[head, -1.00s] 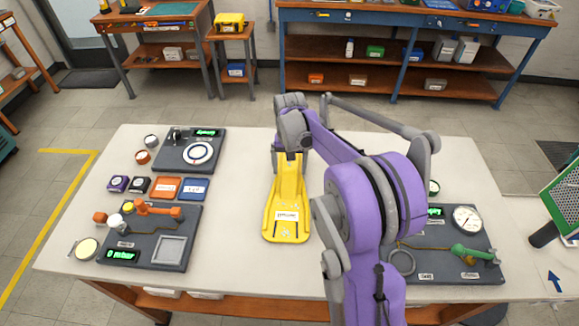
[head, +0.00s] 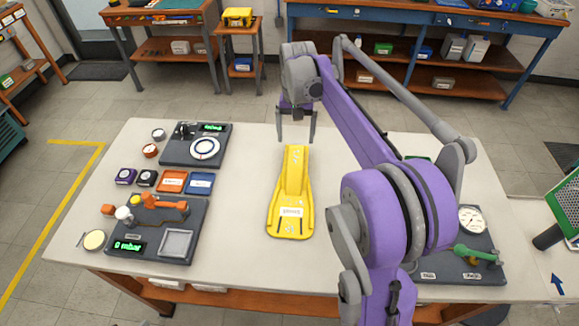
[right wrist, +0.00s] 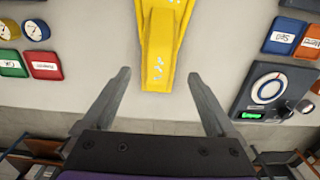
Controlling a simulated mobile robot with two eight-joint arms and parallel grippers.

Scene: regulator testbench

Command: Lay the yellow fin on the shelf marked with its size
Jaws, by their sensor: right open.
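The yellow fin (head: 291,200) lies flat on the white table, with its narrow end toward the far edge and its broad end toward me. A white label with print too small to read is on the broad part. My right gripper (head: 296,138) is open and empty, just beyond and above the fin's narrow end. In the right wrist view the fin (right wrist: 162,50) lies ahead of the two spread fingers (right wrist: 160,95), apart from them. My left gripper is not in view. No shelf with a readable size mark shows.
Dark test panels with a dial (head: 204,148) and an orange valve (head: 160,205) stand on the table's left. Another panel with a gauge (head: 472,219) and green valve is at the right. A blue bench with shelves (head: 440,80) stands against the back wall. The table around the fin is clear.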

